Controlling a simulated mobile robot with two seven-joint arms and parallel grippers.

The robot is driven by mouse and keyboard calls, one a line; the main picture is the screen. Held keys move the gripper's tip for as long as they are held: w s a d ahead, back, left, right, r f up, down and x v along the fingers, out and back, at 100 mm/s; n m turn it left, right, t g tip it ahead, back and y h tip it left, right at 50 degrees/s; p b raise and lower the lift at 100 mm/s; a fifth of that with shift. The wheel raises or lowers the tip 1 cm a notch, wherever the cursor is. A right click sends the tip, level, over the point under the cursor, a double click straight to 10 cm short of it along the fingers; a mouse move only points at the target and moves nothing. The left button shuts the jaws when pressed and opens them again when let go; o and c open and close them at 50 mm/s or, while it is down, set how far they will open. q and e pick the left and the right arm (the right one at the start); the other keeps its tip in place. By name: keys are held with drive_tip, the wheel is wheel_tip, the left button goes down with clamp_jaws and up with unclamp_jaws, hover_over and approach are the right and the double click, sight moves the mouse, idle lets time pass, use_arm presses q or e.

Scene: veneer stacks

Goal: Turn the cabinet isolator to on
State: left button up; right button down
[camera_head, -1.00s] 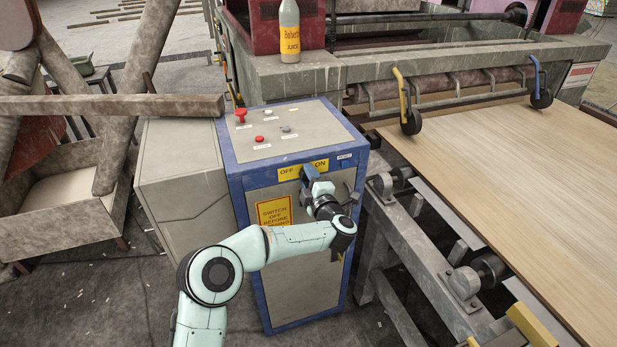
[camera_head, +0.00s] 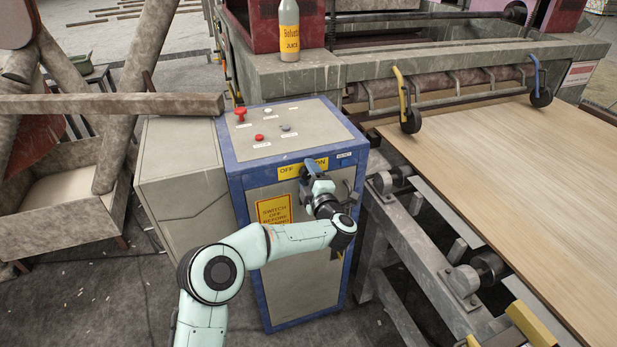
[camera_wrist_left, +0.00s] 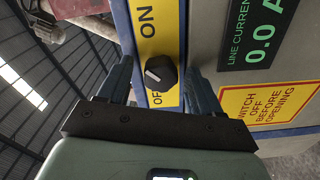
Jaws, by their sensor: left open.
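The isolator is a black rotary knob (camera_wrist_left: 161,73) on a yellow OFF/ON plate (camera_wrist_left: 146,28) in the left wrist view. Its white mark sits on the knob's left side, with ON above and OFF below in that view. My left gripper (camera_wrist_left: 159,70) is open, one finger on each side of the knob; I cannot tell whether they touch it. In the head view the gripper (camera_head: 312,165) is at the cabinet's (camera_head: 290,215) front, covering the knob and part of the yellow plate (camera_head: 289,170). My right gripper is not in view.
A yellow warning sign (camera_head: 273,210) is on the cabinet front. A red button (camera_head: 259,137) is on its top. A juice bottle (camera_head: 289,32) stands on the machine behind. A conveyor with a wooden sheet (camera_head: 500,160) lies close on the right. A beam (camera_head: 110,105) crosses at left.

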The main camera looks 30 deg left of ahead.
use_arm(q)
drive_tip(key=shift+d, duration=0.1)
drive_tip(key=b+v, duration=0.2)
drive_tip(key=v, duration=1.1)
drive_tip(key=shift+s, duration=0.2)
